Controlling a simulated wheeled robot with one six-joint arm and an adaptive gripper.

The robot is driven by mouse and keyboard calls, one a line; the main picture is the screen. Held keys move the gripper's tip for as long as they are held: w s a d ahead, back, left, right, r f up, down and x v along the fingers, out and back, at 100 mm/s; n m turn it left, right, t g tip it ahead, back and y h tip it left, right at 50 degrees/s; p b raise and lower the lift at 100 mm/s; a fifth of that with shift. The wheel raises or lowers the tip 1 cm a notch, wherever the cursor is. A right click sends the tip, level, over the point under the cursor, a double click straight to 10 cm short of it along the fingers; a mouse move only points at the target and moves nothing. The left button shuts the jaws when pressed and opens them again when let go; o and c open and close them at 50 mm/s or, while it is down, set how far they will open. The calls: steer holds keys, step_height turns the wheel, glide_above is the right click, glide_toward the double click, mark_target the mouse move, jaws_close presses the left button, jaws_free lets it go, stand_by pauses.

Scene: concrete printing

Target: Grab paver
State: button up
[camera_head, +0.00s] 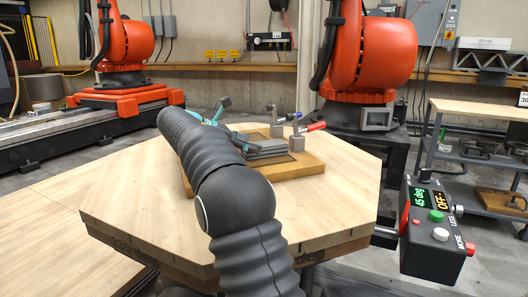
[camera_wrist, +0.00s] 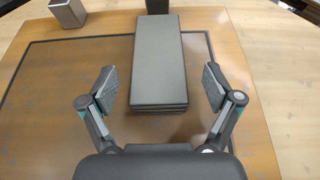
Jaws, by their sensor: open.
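The paver (camera_wrist: 157,58) is a flat grey rectangular slab, with what look like stacked layers at its near end. It lies on a wooden board (camera_wrist: 50,106) with a dark outlined rectangle. My gripper (camera_wrist: 161,84) is open in the wrist view, one finger on each side of the paver's near end and apart from it. In the head view the paver (camera_head: 266,150) sits on the board (camera_head: 303,165) on the octagonal table, partly hidden by my arm. My gripper (camera_head: 226,120) is at its left there, its fingers spread.
The wooden octagonal table (camera_head: 335,196) has free room around the board. Grey clamp blocks, one with a red handle (camera_head: 316,126), stand at the board's far edge; a grey block (camera_wrist: 68,12) also shows in the wrist view. A control box (camera_head: 434,225) hangs at the right. Orange robots stand behind.

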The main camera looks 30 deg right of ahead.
mark_target(265, 144)
steer(key=b+x, duration=0.1)
steer(key=x, duration=0.4)
steer(key=shift+r, duration=0.15)
jaws_close()
